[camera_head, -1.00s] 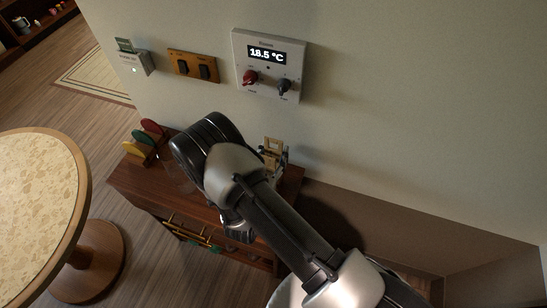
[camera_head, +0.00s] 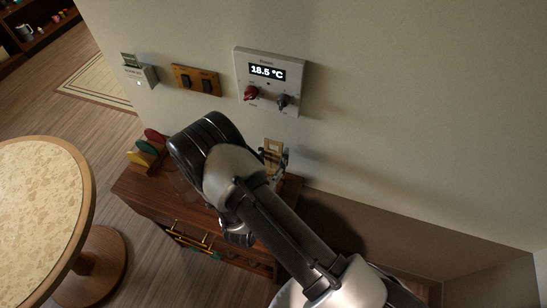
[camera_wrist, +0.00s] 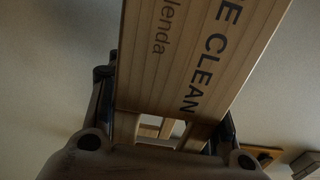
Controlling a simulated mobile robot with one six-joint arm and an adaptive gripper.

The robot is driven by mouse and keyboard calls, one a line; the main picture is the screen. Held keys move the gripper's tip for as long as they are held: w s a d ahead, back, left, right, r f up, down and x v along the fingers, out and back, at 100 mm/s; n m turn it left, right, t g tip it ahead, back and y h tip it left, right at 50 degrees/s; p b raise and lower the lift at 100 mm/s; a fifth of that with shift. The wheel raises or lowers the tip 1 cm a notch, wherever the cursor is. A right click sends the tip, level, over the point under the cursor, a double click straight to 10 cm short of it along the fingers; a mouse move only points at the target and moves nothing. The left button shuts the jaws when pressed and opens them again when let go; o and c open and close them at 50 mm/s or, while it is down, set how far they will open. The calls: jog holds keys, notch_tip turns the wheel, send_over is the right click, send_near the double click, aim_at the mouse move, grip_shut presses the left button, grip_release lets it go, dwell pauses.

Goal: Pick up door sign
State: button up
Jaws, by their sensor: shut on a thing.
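The door sign (camera_wrist: 205,55) is a flat light-wood board with dark lettering, of which "E CLEAN" and "lenda" can be read in the wrist view. My gripper (camera_wrist: 168,118) is shut on it, with a dark finger on each side of the board near an opening in it. In the head view only a small part of the sign (camera_head: 273,146) shows beyond my gripper (camera_head: 276,158), close to the wall above the cabinet. My arm hides much of the cabinet top there. I cannot tell whether the sign touches the cabinet.
The wooden cabinet (camera_head: 145,192) stands against the wall with red, yellow and green pieces (camera_head: 148,150) at its left end. A thermostat (camera_head: 270,80), a switch plate (camera_head: 196,79) and a small card box (camera_head: 140,75) are on the wall. A round table (camera_head: 40,210) stands left.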

aim_at(273, 142)
notch_tip(273, 142, up, 8)
jog(key=p, duration=0.4)
jog(key=shift+f, duration=0.25)
jog(key=s+a+b, duration=0.3)
jog(key=a+b, duration=0.2)
jog(key=a, duration=1.2)
jog(key=shift+a+b, duration=0.35)
jog(key=shift+a, duration=0.05)
jog(key=shift+f, duration=0.1)
